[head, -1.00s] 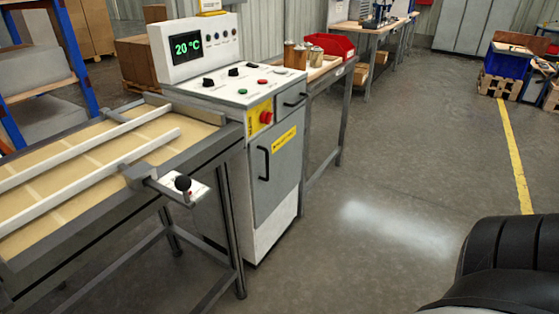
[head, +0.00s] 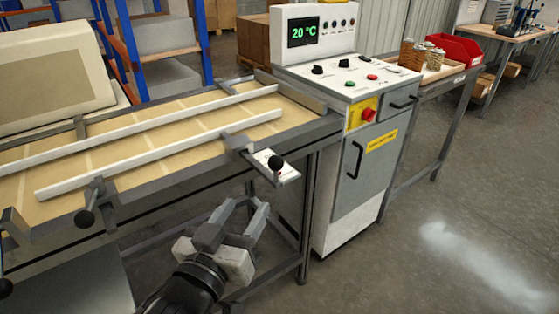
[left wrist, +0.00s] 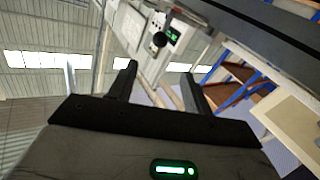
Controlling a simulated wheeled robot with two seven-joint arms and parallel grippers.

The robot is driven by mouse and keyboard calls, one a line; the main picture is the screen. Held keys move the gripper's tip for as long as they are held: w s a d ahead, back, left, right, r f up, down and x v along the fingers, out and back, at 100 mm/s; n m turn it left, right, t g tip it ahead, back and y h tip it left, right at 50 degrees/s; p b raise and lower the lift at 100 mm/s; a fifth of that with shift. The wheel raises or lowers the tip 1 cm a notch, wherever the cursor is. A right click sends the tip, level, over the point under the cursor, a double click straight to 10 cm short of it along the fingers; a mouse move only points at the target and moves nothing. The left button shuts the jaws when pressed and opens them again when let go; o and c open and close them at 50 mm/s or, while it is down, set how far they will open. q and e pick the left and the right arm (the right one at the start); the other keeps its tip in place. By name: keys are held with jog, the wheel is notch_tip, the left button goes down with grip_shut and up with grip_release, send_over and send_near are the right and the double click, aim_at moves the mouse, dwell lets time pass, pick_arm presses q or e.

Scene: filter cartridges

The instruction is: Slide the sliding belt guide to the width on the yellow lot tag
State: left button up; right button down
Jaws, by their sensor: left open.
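The sliding belt guide (head: 165,151) is the nearer of two long white rails over the tan belt (head: 125,136). My left gripper (head: 244,211) is open and empty, in front of the belt frame, below and left of the right knob. I cannot make out a lot tag. My right gripper is not in view.
The control cabinet (head: 350,195) stands at the belt's right end, with a yellow label (head: 381,139) and red button. The far rail (head: 130,130) runs behind the guide. A bench with jars (head: 430,58) and a red bin (head: 455,50) is behind. The floor at right is clear.

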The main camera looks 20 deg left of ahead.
aim_at(273, 168)
pick_arm(q)
jog(key=w, duration=0.5)
jog(key=w+p, duration=0.1)
jog(key=w, duration=0.4)
jog(key=w+d, duration=0.1)
jog(key=w, duration=0.4)
jog(key=shift+d+f, duration=0.1)
grip_shut()
jog(key=w+a, duration=0.1)
jog(key=a, duration=0.1)
jog(key=w+a+p, duration=0.1)
jog(key=w+a, duration=0.1)
jog(key=w+a+p, duration=0.1)
jog(key=w+a, duration=0.1)
jog(key=shift+a, duration=0.15)
jog(key=shift+a+r, duration=0.2)
grip_release()
jog(key=shift+w+f, duration=0.15)
